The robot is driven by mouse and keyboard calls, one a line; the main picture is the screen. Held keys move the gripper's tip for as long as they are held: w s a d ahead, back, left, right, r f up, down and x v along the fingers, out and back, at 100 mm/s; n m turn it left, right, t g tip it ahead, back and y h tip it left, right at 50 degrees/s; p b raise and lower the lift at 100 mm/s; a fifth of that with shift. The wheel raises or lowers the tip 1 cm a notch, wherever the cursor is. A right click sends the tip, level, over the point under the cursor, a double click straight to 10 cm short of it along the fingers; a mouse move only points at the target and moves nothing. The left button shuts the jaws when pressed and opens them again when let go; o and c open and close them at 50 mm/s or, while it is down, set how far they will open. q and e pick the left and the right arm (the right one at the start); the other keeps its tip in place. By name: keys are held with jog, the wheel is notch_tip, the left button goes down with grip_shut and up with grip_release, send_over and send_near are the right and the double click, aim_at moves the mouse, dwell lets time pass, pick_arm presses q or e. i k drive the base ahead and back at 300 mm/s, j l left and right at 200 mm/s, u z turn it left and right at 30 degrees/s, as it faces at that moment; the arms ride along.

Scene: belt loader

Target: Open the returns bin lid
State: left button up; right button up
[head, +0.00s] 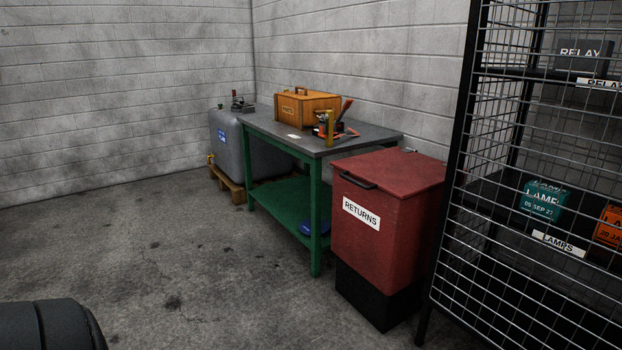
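The returns bin (385,240) is a red box on a black base, with a white RETURNS label on its front. Its red lid (395,172) is down, and a dark handle (354,178) sits at the lid's front edge. The bin stands between the green workbench and the wire-mesh shelving. Neither of my grippers shows in the head view. A dark rounded shape at the bottom left looks like part of my own body.
A green workbench (316,215) with a grey top carries a wooden case (305,108) and tools. A grey tank (228,145) on a pallet stands behind it. Mesh shelving (490,220) stands close on the bin's right. The concrete floor (190,270) in front is clear.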

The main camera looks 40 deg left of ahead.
aim_at(402, 173)
jog(key=u, duration=1.1)
jog(key=j+z, duration=0.15)
jog(key=i+j, duration=0.05)
